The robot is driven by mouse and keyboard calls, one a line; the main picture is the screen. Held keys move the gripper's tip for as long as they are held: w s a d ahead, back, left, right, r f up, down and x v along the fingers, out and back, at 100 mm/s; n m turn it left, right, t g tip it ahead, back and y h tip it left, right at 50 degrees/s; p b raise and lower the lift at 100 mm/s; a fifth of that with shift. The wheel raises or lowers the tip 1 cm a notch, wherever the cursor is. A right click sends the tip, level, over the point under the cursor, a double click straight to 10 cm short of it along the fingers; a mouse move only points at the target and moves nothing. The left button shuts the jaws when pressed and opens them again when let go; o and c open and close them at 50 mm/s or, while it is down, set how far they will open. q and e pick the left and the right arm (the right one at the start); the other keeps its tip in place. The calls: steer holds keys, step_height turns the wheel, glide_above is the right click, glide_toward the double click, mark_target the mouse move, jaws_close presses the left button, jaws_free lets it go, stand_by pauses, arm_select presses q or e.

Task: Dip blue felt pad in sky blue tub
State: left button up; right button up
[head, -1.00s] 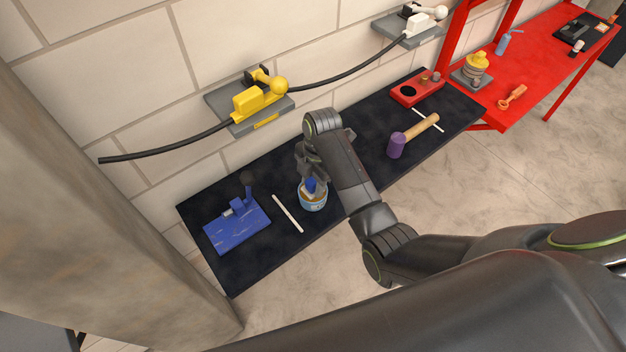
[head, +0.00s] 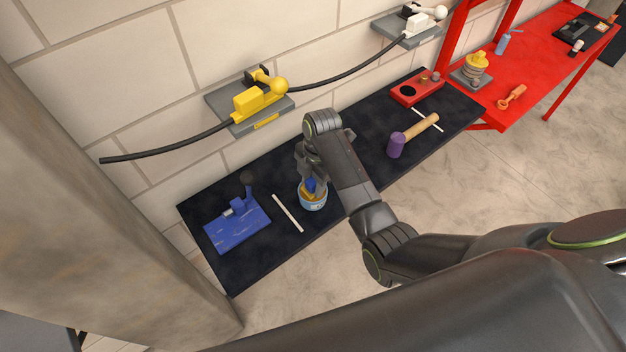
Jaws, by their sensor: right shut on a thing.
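The sky blue tub (head: 313,203) stands on the dark bench top, with a yellowish content inside its rim. My right gripper (head: 310,182) points down over the tub and is shut on the blue felt pad (head: 310,186). The pad is at the tub's mouth, inside the rim as seen from above. Its lower part is hard to make out, so I cannot tell how deep it sits. My left gripper is not in view.
A blue board with a clamp (head: 238,228) and a white stick (head: 287,213) lie left of the tub. A purple-headed mallet (head: 398,146) and a red block (head: 416,88) lie right. A yellow wall device (head: 260,98) with a black cable is behind.

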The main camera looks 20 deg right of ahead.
steer(key=shift+s+f, duration=0.1)
stand_by(0.4)
steer(key=shift+r, duration=3.55)
steer(key=shift+f, duration=0.1)
